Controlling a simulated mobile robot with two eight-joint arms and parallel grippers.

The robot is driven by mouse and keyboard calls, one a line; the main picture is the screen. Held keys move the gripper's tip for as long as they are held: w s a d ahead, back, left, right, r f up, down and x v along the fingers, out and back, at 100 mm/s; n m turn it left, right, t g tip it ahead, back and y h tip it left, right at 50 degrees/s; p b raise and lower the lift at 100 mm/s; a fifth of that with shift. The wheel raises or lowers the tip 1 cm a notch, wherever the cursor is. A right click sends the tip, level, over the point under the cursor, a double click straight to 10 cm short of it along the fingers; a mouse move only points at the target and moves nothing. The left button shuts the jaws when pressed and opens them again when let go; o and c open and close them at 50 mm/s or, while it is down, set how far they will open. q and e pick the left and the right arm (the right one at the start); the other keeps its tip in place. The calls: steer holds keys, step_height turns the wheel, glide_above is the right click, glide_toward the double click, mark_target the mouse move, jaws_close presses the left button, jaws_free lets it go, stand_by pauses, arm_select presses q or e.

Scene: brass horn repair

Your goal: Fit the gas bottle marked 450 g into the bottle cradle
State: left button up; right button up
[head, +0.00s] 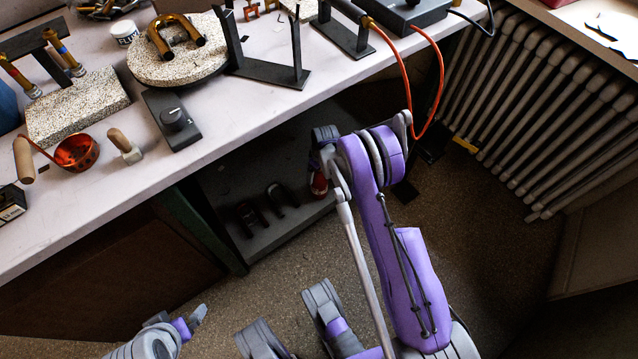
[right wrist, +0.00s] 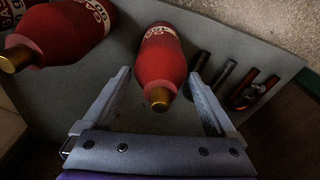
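In the right wrist view, a red gas bottle (right wrist: 162,55) with a brass neck stands between the spread fingers of my right gripper (right wrist: 160,80), with room on both sides. A second red bottle (right wrist: 66,36) stands to the left. In the head view, a red bottle (head: 319,183) shows on the low shelf, partly behind my right arm. A black frame with uprights (head: 268,72) stands on the bench; I cannot tell whether it is the cradle. A grey part of mine at lower left may be my left gripper (head: 198,315).
The grey shelf (head: 262,238) lies under the bench (head: 225,125) and holds several dark tools (right wrist: 246,88) right of the bottle. An orange hose (head: 436,75) hangs over the bench edge. A radiator (head: 550,95) stands at right. Open floor (head: 490,215) lies in front.

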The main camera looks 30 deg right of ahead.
jaws_close()
steer(key=shift+r, duration=0.1)
stand_by(0.3)
